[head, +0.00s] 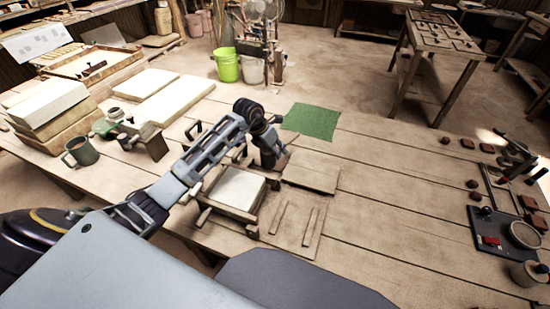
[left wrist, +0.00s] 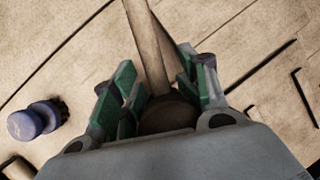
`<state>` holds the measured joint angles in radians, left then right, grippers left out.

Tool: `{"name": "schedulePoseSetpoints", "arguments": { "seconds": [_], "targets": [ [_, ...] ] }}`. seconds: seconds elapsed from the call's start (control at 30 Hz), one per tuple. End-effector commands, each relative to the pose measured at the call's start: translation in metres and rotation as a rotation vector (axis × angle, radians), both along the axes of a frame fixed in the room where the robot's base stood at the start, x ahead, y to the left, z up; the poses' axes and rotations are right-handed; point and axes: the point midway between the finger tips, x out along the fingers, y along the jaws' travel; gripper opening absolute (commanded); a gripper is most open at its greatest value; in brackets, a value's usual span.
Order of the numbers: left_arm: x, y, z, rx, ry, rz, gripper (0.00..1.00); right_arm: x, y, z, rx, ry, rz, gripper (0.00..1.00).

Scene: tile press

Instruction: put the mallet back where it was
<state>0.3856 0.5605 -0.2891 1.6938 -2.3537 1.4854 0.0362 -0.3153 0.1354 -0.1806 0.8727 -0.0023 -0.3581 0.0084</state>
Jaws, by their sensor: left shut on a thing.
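My left gripper (head: 268,146) reaches over the middle of the table, beside the press frame with a pale slab (head: 238,188) and short of the green cloth (head: 312,121). In the left wrist view its green-padded fingers (left wrist: 160,92) are shut on the mallet (left wrist: 150,48). The mallet's long wooden handle runs up and away between the fingers, and a dark rounded part sits low between them, partly hidden by the gripper body. In the head view the arm and gripper largely hide the mallet. I cannot tell whether it touches the table. My right gripper is in neither view.
A thin board (head: 312,172) and a board with two strips (head: 298,222) lie right of the press. A mug (head: 80,152) and pale slabs stand left. A dark tray (head: 505,240) and small blocks line the right edge. The table's right middle is clear.

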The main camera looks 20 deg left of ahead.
Motion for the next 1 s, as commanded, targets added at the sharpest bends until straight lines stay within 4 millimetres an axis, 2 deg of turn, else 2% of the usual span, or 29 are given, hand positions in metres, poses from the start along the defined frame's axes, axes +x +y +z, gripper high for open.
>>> {"name": "schedulePoseSetpoints", "arguments": {
  "seconds": [0.43,0.8,1.0],
  "targets": [
    [0.0,0.0,-0.004,-0.001,-0.002,-0.001,0.06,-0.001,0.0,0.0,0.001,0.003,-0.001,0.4],
    [0.0,-0.001,-0.037,-0.002,0.0,-0.001,0.06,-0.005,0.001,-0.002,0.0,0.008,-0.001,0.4],
    [0.0,0.0,-0.04,-0.001,-0.002,0.0,0.06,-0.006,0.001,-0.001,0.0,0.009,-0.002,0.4]
  ]
}}
